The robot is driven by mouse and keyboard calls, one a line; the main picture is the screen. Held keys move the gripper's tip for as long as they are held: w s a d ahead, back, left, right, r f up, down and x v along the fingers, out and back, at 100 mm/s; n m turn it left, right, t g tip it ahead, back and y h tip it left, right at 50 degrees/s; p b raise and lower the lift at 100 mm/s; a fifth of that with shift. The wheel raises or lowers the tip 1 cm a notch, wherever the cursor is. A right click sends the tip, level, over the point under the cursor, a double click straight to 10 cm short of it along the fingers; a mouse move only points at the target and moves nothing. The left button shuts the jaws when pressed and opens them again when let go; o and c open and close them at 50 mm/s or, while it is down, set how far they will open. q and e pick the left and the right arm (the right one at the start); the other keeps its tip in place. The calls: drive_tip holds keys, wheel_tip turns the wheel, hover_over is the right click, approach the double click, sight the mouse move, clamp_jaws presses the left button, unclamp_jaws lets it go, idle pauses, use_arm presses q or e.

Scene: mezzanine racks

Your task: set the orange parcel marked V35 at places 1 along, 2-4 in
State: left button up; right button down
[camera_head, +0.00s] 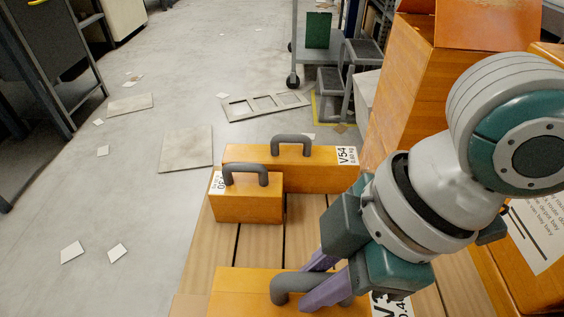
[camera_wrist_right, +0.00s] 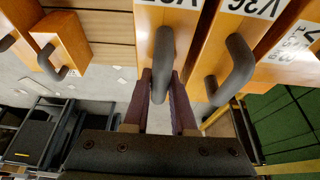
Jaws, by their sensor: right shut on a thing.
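An orange parcel (camera_head: 236,291) with a dark grey handle stands at the bottom edge of the head view. Its label is partly hidden there, with only "V3" readable. In the right wrist view the same parcel (camera_wrist_right: 145,40) has its marking upside down and cut by the top edge. My right gripper (camera_head: 314,284) is shut on its handle, one purple finger on each side, as the right wrist view also shows (camera_wrist_right: 161,88). I cannot tell whether the parcel is lifted. My left gripper is not in view.
A slatted wooden deck (camera_head: 258,245) carries a long orange parcel marked V54 (camera_head: 300,180) and a shorter one (camera_head: 236,210) before it. A parcel marked V36 (camera_wrist_right: 213,35) is close beside the held one. Tall orange boxes (camera_head: 408,75) stand at right. Deck slats between parcels are clear.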

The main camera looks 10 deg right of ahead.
sight(321, 314)
drive_tip(key=shift+f, duration=0.15)
drive_tip(key=c, duration=0.7)
unclamp_jaws()
drive_tip(key=shift+c, duration=0.2)
drive_tip(key=p+v, duration=0.5)
drive_tip(key=v, duration=0.7)
drive_tip(key=a+m+t, duration=0.2)
drive_tip(key=a+m, duration=0.1)
drive_tip(key=a, duration=0.1)
drive_tip(key=s+d+f+m+h, duration=0.3)
drive_tip(key=s+d+m, duration=0.3)
drive_tip(key=d+m, duration=0.3)
drive_tip(key=shift+s+d+m+h, duration=0.4)
drive_tip(key=shift+d+h, duration=0.1)
drive_tip(key=shift+d, duration=0.15)
